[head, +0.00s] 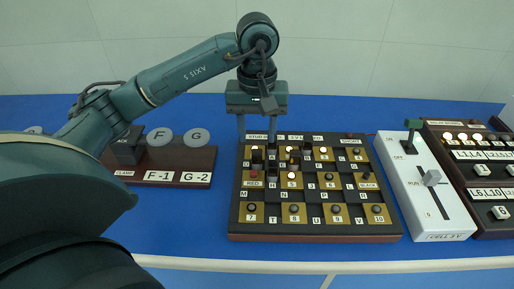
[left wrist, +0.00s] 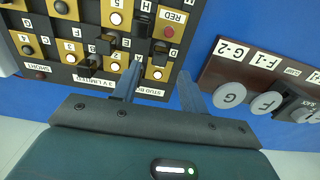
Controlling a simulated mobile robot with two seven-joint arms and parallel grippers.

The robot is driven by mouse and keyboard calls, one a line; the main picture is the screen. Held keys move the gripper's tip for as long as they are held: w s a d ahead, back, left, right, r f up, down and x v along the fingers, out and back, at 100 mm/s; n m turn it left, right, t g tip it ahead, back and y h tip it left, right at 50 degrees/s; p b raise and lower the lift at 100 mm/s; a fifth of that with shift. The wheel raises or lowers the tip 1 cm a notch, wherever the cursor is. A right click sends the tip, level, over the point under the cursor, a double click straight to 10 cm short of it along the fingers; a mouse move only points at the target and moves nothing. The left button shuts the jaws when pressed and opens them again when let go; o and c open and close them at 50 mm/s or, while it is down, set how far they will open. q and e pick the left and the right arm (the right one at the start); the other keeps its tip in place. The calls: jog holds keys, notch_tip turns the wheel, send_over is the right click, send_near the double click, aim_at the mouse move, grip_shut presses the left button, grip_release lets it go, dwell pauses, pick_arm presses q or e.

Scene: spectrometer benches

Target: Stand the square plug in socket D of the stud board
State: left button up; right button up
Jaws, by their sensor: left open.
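The stud board (head: 240,222) lies on the blue bench with lettered black sockets, numbered gold squares and studs. My left gripper (head: 256,140) is open, fingers pointing down over the board's back left corner. In the left wrist view its fingertips (left wrist: 160,72) are apart with nothing held between them. A dark upright block (left wrist: 159,48) stands beside the D label (left wrist: 173,53), just beyond the fingertips. More dark blocks stand near the E label (left wrist: 104,47) and toward H. I cannot tell which block is the square plug. My right gripper is not in view.
A brown clamp board (head: 196,166) with discs F and G lies left of the stud board. A white switch box (head: 425,190) with levers and a dark panel (head: 485,225) stand to the right. Bare blue bench shows between the clamp board and the stud board.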

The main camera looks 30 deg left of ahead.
aim_at(257, 152)
pick_arm(q)
notch_tip(257, 152, up, 5)
jog(key=shift+p, duration=0.35)
dwell(0.4)
